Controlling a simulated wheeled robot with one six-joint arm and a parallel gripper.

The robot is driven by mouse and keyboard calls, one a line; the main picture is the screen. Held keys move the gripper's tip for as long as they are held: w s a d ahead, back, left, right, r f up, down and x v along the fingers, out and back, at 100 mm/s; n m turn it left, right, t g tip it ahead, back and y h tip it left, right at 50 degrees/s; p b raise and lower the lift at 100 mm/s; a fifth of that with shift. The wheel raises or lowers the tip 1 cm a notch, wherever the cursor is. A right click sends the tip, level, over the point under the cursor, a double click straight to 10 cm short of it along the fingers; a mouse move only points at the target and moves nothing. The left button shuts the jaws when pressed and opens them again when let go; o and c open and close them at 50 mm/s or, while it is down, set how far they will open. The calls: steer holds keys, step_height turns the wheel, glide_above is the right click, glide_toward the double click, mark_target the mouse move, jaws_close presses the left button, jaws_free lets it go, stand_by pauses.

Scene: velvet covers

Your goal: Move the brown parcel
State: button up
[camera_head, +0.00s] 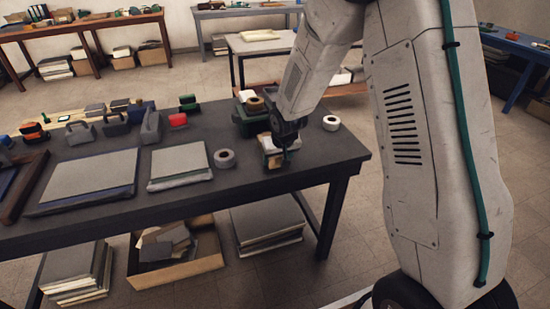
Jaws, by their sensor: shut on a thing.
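My gripper (284,153) is low over the right part of the dark table (215,195), pointing down. It is shut on a small brown parcel (271,160), which shows as a tan and brown block at the fingers. The fingers hide part of the parcel. I cannot tell whether its underside touches the tabletop.
A grey tape roll (225,158) lies left of the gripper and a white roll (331,123) lies to its right. A green container (250,117) is close behind. Flat grey stacks (180,164) lie further left. The front right corner is clear.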

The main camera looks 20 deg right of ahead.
steer(key=shift+s, duration=0.3)
steer(key=shift+a, duration=0.15)
steer(key=o, duration=1.3)
steer(key=shift+a, duration=0.1)
steer(key=v, duration=0.8)
steer(key=shift+f, duration=0.1)
